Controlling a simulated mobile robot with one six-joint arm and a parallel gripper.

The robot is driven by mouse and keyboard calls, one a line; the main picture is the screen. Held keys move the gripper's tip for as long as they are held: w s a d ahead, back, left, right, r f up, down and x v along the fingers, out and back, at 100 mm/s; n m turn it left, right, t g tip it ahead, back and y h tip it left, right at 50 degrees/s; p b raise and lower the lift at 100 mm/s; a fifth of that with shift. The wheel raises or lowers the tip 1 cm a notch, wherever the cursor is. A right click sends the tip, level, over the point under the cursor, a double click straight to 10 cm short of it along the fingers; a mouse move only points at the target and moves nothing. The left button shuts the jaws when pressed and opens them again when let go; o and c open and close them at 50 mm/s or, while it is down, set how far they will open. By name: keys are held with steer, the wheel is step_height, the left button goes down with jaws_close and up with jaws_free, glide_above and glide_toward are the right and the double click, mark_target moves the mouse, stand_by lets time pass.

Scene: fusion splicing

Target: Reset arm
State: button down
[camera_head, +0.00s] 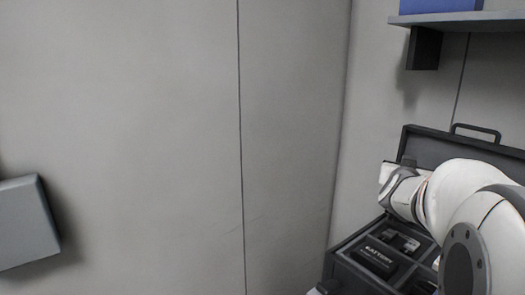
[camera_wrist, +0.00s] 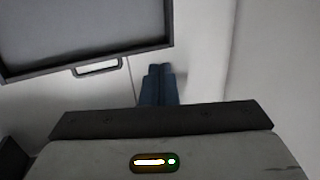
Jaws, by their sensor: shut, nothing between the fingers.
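My gripper (camera_wrist: 158,72) shows in the wrist view as two dark blue fingers pressed together, with nothing between them. They point up past the grey gripper body with its small lit indicator. In the head view my white arm reaches in from the right, over an open dark case (camera_head: 345,262); the fingers cannot be made out there. The case lid (camera_head: 432,150) stands up behind my arm, and it also shows in the wrist view (camera_wrist: 85,30) at upper left, apart from the fingers.
The case's compartments hold a black labelled box (camera_head: 380,258) and a small dark device (camera_head: 402,241). A shelf (camera_head: 470,20) with a blue box (camera_head: 437,6) is above. A grey panel-like object (camera_head: 25,222) is at the left. Bare wall fills the middle.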

steer(key=s+a+f+n+g+y, duration=0.1)
steer(key=s+a+f+n+y, duration=0.2)
steer(key=a, duration=0.4)
steer(key=s+a+f+g+y, duration=0.2)
steer(key=a+f+y, duration=0.15)
steer(key=a, duration=0.25)
steer(key=s+a+f+n+g+y, duration=0.1)
steer(key=s+a+f+n+y, duration=0.15)
steer(key=a+f, duration=0.35)
steer(key=s+a+f+n+g, duration=0.1)
steer(key=s+a+f+g, duration=0.2)
steer(key=s, duration=0.6)
steer(key=s+a+f+g+y, duration=0.1)
steer(key=s+a+f+g, duration=0.3)
steer(key=s, duration=0.5)
steer(key=shift+a+n, duration=0.3)
steer(key=shift+n, duration=0.05)
